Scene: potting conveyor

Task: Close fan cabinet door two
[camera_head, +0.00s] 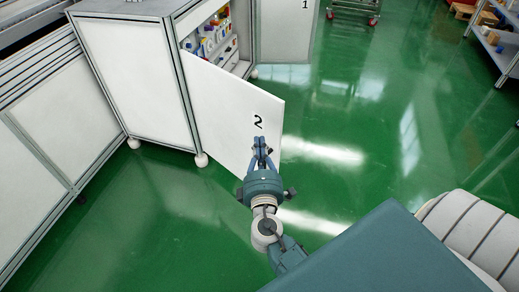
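The white cabinet door two (228,112), marked with a black "2", stands open and swung out from the front of the white cabinet (135,75). My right gripper (262,148) is in front of the door's outer face, just below the "2" and near the free edge. Its two fingers look close together; I cannot tell whether they touch the door or are fully shut. Bottles stand on shelves (212,38) inside the open cabinet. My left gripper is not in view.
Another white door (285,32), marked "1", stands open beyond the opening. A trolley (354,8) is at the top and a metal shelf rack (495,38) at the right. The green floor (370,110) to the right of door two is clear.

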